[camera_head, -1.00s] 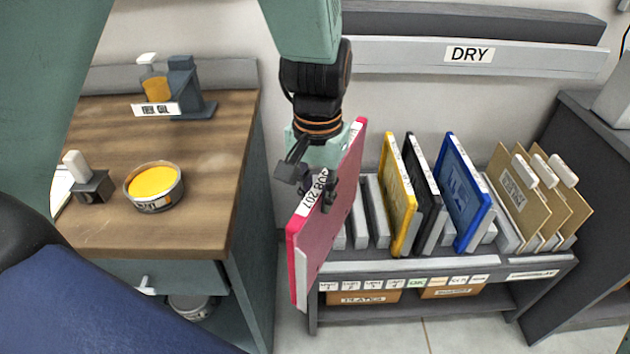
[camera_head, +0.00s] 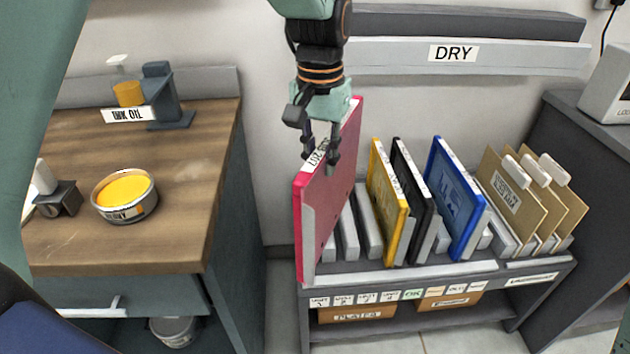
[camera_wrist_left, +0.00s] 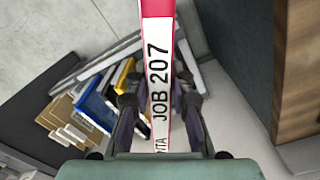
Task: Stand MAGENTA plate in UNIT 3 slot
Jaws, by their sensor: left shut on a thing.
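The magenta plate (camera_head: 330,195) is upright, edge-on, at the left end of the slotted rack (camera_head: 450,270). My left gripper (camera_head: 321,150) is shut on its top edge, over the white label. In the left wrist view, the fingers (camera_wrist_left: 160,100) flank the plate's label (camera_wrist_left: 159,85), which reads JOB 207. The plate hides the rack's left end, so I cannot tell whether its bottom is in a slot or in front. Small unit labels (camera_head: 345,299) run along the rack's front; their numbers are hard to read. My right gripper is not in view.
Yellow (camera_head: 390,200), black (camera_head: 415,205) and blue (camera_head: 455,195) plates stand in the rack, with brown folders (camera_head: 515,190) further right. Empty grey slots (camera_head: 350,235) lie between the magenta and yellow plates. A wooden-topped cabinet (camera_head: 190,210) stands close left, with a yellow ink tin (camera_head: 125,195).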

